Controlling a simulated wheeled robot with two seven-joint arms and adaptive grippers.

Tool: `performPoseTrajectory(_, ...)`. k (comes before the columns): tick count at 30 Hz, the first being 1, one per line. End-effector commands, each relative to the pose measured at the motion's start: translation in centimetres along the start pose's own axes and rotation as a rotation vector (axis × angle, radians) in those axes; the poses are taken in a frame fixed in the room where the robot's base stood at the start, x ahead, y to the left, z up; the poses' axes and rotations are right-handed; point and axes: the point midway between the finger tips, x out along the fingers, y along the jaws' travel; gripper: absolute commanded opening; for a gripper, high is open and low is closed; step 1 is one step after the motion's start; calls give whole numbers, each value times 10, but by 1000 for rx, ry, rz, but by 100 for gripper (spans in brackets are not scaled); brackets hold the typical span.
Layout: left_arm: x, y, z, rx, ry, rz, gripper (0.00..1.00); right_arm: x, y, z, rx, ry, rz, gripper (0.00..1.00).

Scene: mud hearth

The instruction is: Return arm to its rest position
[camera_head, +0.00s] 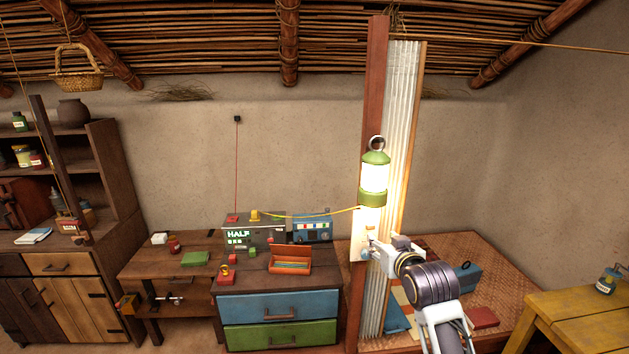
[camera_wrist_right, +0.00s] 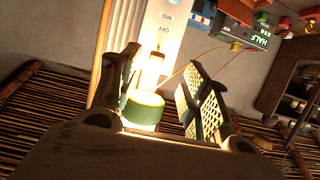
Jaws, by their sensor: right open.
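My right gripper (camera_head: 372,245) is open, in front of the wooden post just below a lit green lantern (camera_head: 375,181). In the right wrist view, which is turned upside down, its two fingers (camera_wrist_right: 162,78) stand apart. The lantern's green part (camera_wrist_right: 143,110) shows between or beyond them, and I cannot tell whether they touch it. A white plate (camera_wrist_right: 168,30) marked OFF and MID carries a small switch or slider (camera_wrist_right: 156,62) in front of the fingers. My right arm reaches up from the lower right. My left gripper is not in view.
Corrugated sheeting (camera_head: 401,150) stands beside the post (camera_head: 376,90). A yellow cable (camera_head: 305,214) runs from the lantern area to the HALF box (camera_head: 241,237). A drawer cabinet (camera_head: 280,303) is left of the post. A yellow table (camera_head: 575,312) stands at lower right.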

Motion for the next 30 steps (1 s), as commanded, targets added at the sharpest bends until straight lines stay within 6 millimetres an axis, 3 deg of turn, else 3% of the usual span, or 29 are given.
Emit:
performPoseTrajectory(8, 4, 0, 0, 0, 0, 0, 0, 53, -4, 88, -20, -121, -8, 46)
performPoseTrajectory(15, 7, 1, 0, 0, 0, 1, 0, 93, -7, 192, -39, -244, -17, 46)
performPoseTrajectory(22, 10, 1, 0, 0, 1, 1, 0, 113, -9, 296, -55, -357, -27, 46)
performPoseTrajectory(30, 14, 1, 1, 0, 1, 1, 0, 113, -10, 422, -74, -487, -40, 46)
